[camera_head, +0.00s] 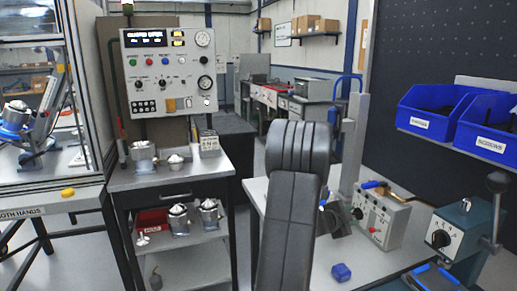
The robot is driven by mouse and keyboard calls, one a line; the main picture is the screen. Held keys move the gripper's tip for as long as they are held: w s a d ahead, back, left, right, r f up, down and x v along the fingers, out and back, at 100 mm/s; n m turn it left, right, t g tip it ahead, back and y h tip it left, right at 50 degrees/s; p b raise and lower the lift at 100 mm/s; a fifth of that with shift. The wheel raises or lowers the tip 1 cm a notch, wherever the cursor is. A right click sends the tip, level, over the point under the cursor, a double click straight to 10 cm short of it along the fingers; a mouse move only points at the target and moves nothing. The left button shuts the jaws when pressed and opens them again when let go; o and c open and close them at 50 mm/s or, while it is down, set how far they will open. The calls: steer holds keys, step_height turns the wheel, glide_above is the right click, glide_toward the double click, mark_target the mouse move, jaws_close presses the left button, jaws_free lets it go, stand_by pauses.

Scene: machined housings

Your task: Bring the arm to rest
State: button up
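My arm (291,215) stands in the middle of the camera_head view. A long dark grey link rises from the bottom edge to a ridged, rounded joint at the top. My gripper cannot be made out; the arm may hide it. A small dark angled piece (339,219) shows just right of the arm, over the bench, and I cannot tell what it is. Whether anything is held does not show.
A grey bench (318,268) holds a blue cube (341,272), a control box (380,220) and a lever press (465,235). Blue bins (436,112) hang at right. A cart (172,178) with metal housings stands left, beside a glazed enclosure (40,95).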

steer(key=shift+w+r+n+g+p, duration=0.15)
steer(key=shift+n+g+p, duration=0.3)
steer(key=shift+p, duration=1.25)
steer(key=shift+r+n+g+p, duration=0.25)
steer(key=shift+n+p, duration=0.4)
steer(key=shift+p, duration=1.05)
steer(key=shift+a+f, duration=0.1)
steer(key=shift+a, duration=0.15)
steer(key=b+v, duration=0.1)
steer(key=v, duration=1.1)
steer(key=shift+s+a, duration=0.25)
steer(key=shift+a, duration=0.1)
steer(key=shift+r, duration=0.25)
